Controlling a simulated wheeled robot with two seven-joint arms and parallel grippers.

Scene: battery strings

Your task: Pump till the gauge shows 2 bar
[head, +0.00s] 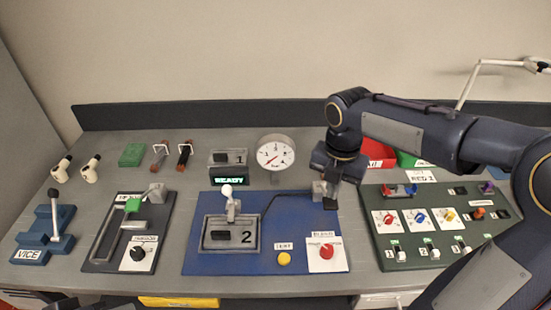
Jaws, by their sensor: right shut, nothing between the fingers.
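The round white gauge (275,154) stands at the back middle of the bench. Its red needle points to the lower left; the numbers are too small to read surely. My right gripper (329,201) is shut and points down at the back right corner of the blue board (200,262). A small light grey block (318,187) shows right beside it, partly hidden by the gripper; I cannot tell whether they touch. A dark line (284,194) runs over the board to this spot. A green lit READY display (230,181) sits left of the gauge.
The blue board also bears a unit marked 2 (232,235) with a white-knobbed lever (227,190), a yellow button (284,259) and a red knob (326,251). A green panel (385,258) with knobs and switches stands right. A blue vice (45,240) stands far left.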

